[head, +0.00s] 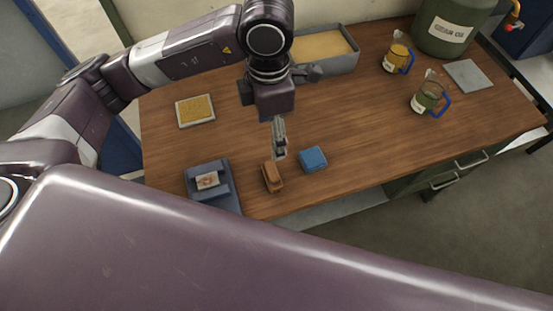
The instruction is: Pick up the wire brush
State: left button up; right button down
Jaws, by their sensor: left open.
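The wire brush appears to be the small brown wooden piece (272,178) lying near the front edge of the wooden table, left of a blue block (313,158). Its bristles cannot be made out. My left gripper (280,153) points down just behind the brown piece in the head view. It is open and empty; whether its fingertips touch anything cannot be told. My right gripper is out of the frame.
A grey-blue holder (222,193) stands left of the brush on the table (225,130). A tan-filled tray (357,64), a yellow pad (195,111), two jugs (397,59) (424,98), a grey plate (468,75) and a green drum (437,37) stand farther back. The table's middle right is clear.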

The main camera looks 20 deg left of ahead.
pick_arm(q)
notch_tip(320, 180, down, 2)
jog(key=w+b, duration=0.1)
jog(key=b, duration=0.9)
send_over(272, 169)
notch_tip(272, 169, down, 8)
jog(key=shift+w+f, duration=0.1)
jog(key=shift+w, duration=0.05)
jog(key=shift+f, duration=0.45)
jog(key=f+p, duration=0.1)
jog(key=f, duration=0.1)
jog(key=f+p, duration=0.1)
jog(key=f, duration=0.1)
jog(key=f+p, duration=0.1)
jog(key=f, duration=0.1)
jog(key=shift+s, duration=0.3)
jog(key=shift+f, duration=0.35)
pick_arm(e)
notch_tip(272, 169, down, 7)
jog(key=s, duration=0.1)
pick_arm(q)
jog(key=shift+w, duration=0.1)
jog(key=shift+c, duration=0.4)
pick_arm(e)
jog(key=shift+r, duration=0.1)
